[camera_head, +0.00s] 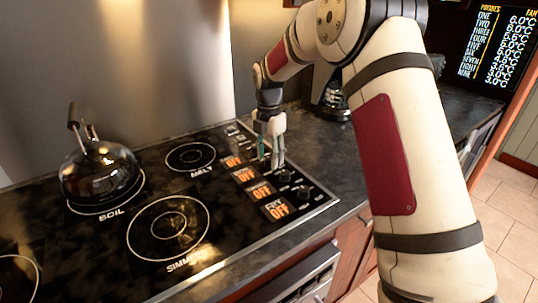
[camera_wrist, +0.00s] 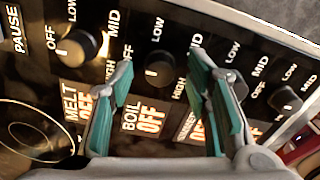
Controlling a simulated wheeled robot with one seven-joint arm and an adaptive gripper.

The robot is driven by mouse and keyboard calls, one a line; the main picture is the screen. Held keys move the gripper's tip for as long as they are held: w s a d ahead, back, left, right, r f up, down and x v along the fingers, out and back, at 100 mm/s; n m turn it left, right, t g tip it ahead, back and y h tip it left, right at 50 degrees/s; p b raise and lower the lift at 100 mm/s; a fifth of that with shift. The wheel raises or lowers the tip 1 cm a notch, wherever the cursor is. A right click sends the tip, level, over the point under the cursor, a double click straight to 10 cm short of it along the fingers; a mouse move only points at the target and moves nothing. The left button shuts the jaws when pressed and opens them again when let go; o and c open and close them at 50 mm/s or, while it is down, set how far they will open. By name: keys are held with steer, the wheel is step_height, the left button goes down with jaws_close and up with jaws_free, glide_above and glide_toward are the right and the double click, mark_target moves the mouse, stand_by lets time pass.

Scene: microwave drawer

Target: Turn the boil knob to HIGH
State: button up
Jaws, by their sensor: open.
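The boil knob (camera_wrist: 158,68) is a round black knob on the control panel. It sits between my two fingers in the wrist view, with visible gaps on both sides. The boil display (camera_wrist: 150,122) below it glows orange and reads OFF; LOW, MID and HIGH are printed around the knobs. My gripper (camera_wrist: 161,62) is open, with teal pads either side of the boil knob. In the head view my gripper (camera_head: 270,158) points down over the row of knobs and hides the boil knob.
The melt knob (camera_wrist: 82,45) is just left of my left finger; the simmer knob (camera_wrist: 236,86) is partly behind my right finger. Another knob (camera_wrist: 286,98) is farther right. A dark kettle (camera_head: 99,172) stands on the boil burner, away from my arm.

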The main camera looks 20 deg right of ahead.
jaws_close()
